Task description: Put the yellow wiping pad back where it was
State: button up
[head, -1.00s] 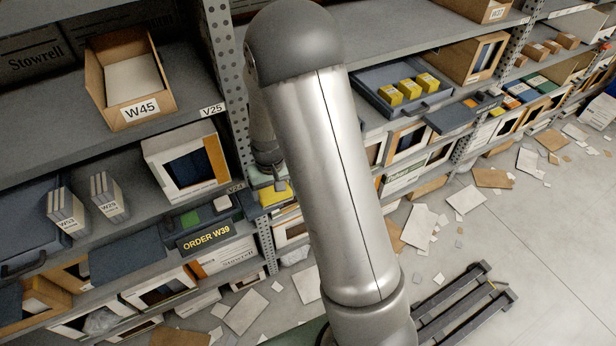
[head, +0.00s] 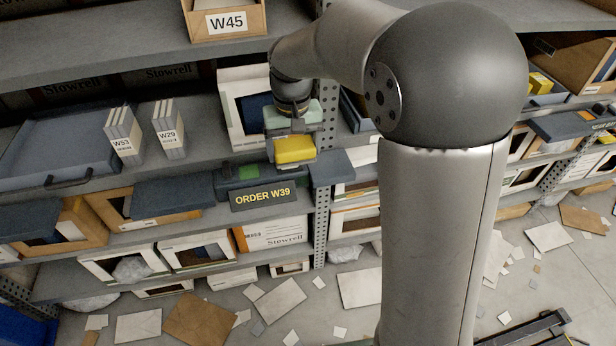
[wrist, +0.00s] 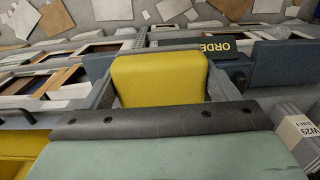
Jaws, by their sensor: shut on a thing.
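The yellow wiping pad (head: 294,150) is held in my gripper (head: 293,142) in the head view, in front of the shelf and just above the right part of the dark order tray (head: 222,185). The wrist view shows the pad (wrist: 160,78) between my gripper's fingers (wrist: 165,85). My gripper is shut on it. The tray carries the sign "ORDER W39" (head: 263,195), which also shows in the wrist view (wrist: 217,46). A green item (head: 248,172) is in the tray; my gripper and the pad hide part of the space behind them.
White-edged boxes W53 (head: 122,135) and W29 (head: 168,130) stand to the left. A perforated upright (head: 321,230) is just right of the tray. Yellow items (head: 541,85) sit in a blue tray at the far right. Papers and cardboard litter the floor (head: 278,300).

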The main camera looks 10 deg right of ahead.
jog(key=w+d+f+p, duration=0.2)
jog(key=w+d+f, duration=0.2)
jog(key=w+d, duration=0.3)
send_over(330, 165)
jog(key=f, duration=0.4)
jog(key=shift+s+a+f, duration=0.25)
jog(key=shift+s+f, duration=0.05)
jog(key=shift+s, duration=0.1)
jog(key=shift+w+d+f, duration=0.2)
jog(key=shift+d+f, duration=0.05)
jog(key=shift+f, duration=0.2)
jog(key=shift+w+f, duration=0.1)
jog(key=shift+f, duration=1.55)
jog(key=shift+f, duration=0.2)
jog(key=o, duration=1)
jog(key=shift+o, duration=0.2)
jog(key=shift+r, duration=0.1)
